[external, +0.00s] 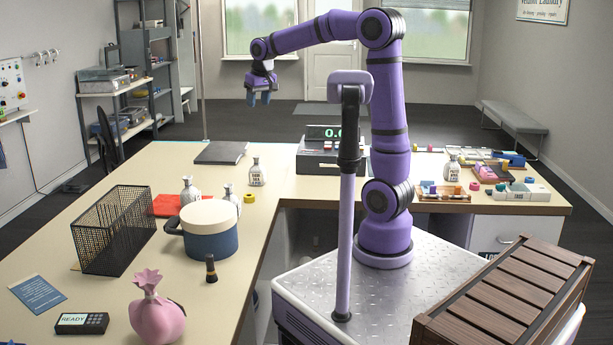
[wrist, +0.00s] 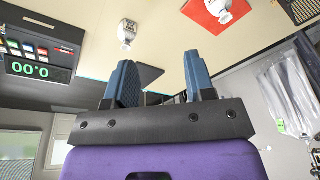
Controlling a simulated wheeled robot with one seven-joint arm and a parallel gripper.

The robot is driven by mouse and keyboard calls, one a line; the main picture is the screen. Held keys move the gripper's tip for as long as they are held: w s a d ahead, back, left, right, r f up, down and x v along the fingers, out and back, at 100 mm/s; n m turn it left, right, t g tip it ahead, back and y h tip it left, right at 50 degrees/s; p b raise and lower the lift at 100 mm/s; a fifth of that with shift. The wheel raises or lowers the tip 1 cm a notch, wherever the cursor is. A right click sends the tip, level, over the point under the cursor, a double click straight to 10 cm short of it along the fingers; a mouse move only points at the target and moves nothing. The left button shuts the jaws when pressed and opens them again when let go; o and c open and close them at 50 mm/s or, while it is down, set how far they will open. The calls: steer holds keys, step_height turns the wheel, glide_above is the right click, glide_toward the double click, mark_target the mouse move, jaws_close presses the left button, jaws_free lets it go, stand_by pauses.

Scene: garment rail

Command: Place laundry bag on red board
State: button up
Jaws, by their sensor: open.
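A pink bag (external: 157,318) with a gathered, tied neck stands upright at the near left of the table. The red board (external: 167,206) lies flat behind the blue pot, which partly hides it; it also shows at the top of the wrist view (wrist: 206,20). A small white, narrow-necked container (external: 188,191) stands on the board. Similar labelled white ones stand beside the pot (external: 231,198) and farther back (external: 256,174). My gripper (external: 259,99) is open and empty, high above the table's far side, well away from the pink bag. Its blue fingers (wrist: 160,62) are apart.
The blue pot (external: 209,240) and black wire basket (external: 114,232) flank the red board's near side. A dark bottle (external: 211,268) and a READY device (external: 82,323) stand near the pink bag. A cash register (external: 332,155) and dark folder (external: 220,153) are at the back.

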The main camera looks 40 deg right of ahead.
steer(key=s+d+f+t, duration=0.1)
steer(key=s+d, duration=0.2)
steer(key=s, duration=0.6)
steer(key=s+d+f+t, duration=0.1)
steer(key=s+d, duration=0.3)
steer(key=s, duration=0.6)
steer(key=s+d+f, duration=0.2)
steer(key=s+d, duration=0.2)
steer(key=s, duration=0.5)
steer(key=shift+s+d+f+t, duration=0.2)
steer(key=shift+s+f+t, duration=0.1)
steer(key=shift+f+t, duration=0.1)
